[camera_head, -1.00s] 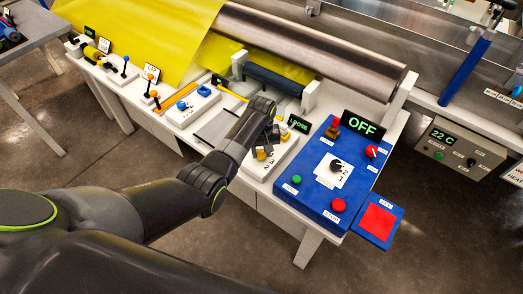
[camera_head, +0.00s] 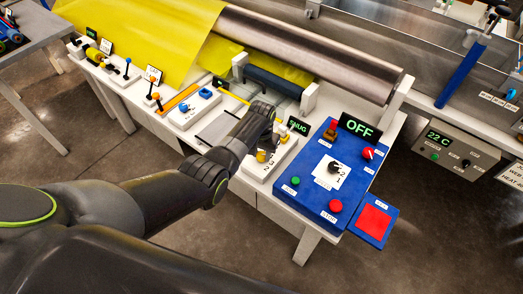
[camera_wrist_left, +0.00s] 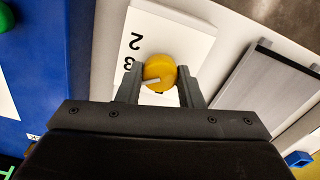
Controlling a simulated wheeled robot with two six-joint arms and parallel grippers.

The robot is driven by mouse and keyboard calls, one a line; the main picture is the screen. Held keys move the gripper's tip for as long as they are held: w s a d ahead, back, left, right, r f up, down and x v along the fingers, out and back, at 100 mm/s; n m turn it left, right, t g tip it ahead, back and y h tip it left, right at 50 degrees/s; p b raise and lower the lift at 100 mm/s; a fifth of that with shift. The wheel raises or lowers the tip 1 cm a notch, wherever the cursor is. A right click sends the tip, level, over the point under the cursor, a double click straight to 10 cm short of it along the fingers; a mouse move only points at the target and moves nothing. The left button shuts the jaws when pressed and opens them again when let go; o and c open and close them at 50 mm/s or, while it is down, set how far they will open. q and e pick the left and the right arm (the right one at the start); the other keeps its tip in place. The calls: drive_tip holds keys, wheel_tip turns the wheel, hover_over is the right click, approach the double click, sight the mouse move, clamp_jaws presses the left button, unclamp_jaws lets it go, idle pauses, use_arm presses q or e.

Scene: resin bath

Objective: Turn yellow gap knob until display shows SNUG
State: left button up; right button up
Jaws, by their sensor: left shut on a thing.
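The yellow gap knob (camera_wrist_left: 159,72) sits on a white plate (camera_wrist_left: 188,42) with the numbers 2 and 3 visible. In the left wrist view my left gripper (camera_wrist_left: 160,84) is shut on the knob, one finger on each side. The knob's white pointer mark points left, close to the 3. In the head view the knob (camera_head: 261,157) shows beside my left gripper, whose arm reaches in from the left. The small display (camera_head: 298,126) behind the plate reads SNUG in green, with its first letter partly hidden. My right gripper is not seen.
A blue control panel (camera_head: 312,205) with a green button, a red button and a black dial stands to the right. Its display (camera_head: 359,127) reads OFF. A grey plate (camera_head: 215,128) lies left of the knob. A steel roller (camera_head: 320,57) lies behind.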

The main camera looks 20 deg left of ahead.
sight(261, 155)
use_arm(q)
drive_tip(key=shift+m+p, duration=0.35)
drive_tip(key=shift+m, duration=0.85)
drive_tip(key=o, duration=1)
drive_tip(key=shift+c, duration=0.2)
drive_tip(key=shift+r, duration=0.45)
wheel_tip(261, 155, up, 16)
drive_tip(key=shift+r, duration=0.25)
